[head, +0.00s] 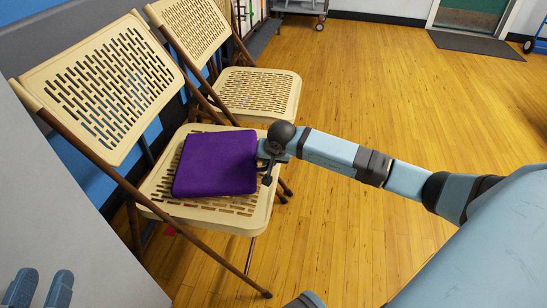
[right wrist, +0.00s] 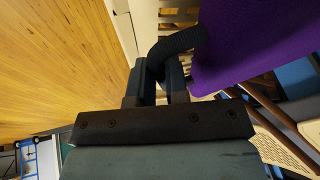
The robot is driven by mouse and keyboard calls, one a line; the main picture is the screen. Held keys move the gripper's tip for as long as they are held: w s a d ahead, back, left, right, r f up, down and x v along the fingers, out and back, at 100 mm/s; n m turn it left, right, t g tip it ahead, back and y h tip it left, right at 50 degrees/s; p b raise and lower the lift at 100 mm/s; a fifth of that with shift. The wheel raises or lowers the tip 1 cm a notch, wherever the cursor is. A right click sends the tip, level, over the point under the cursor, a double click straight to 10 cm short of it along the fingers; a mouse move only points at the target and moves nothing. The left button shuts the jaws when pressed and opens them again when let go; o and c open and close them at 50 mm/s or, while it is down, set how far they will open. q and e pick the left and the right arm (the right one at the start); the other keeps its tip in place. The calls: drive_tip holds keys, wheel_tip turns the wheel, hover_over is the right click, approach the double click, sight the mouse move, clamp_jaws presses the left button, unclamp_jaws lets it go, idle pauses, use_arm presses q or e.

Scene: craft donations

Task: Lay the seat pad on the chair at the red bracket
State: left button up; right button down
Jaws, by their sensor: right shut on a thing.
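The purple seat pad (head: 216,163) is over the seat of the near beige folding chair (head: 245,218), flat or nearly so; I cannot tell whether its whole underside touches. My right gripper (head: 270,163) is at the pad's right edge. In the right wrist view its fingers (right wrist: 156,80) are shut on a dark ribbed strap (right wrist: 178,42) of the purple pad (right wrist: 250,45). A small red patch (head: 169,230), perhaps the red bracket, shows beneath the near chair's left side, mostly hidden. My left gripper (head: 41,291) is at the bottom left corner, its two fingertips apart and empty.
A second beige folding chair (head: 262,90) stands just behind the near one. A grey panel (head: 85,235) is at the left. Wooden floor (head: 400,90) to the right is clear. A cart (head: 302,8) and dark mat (head: 475,45) are at the back.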

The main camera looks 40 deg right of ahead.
drive_tip(key=shift+f, duration=0.1)
drive_tip(key=c, duration=1.1)
unclamp_jaws()
drive_tip(key=shift+o, duration=0.2)
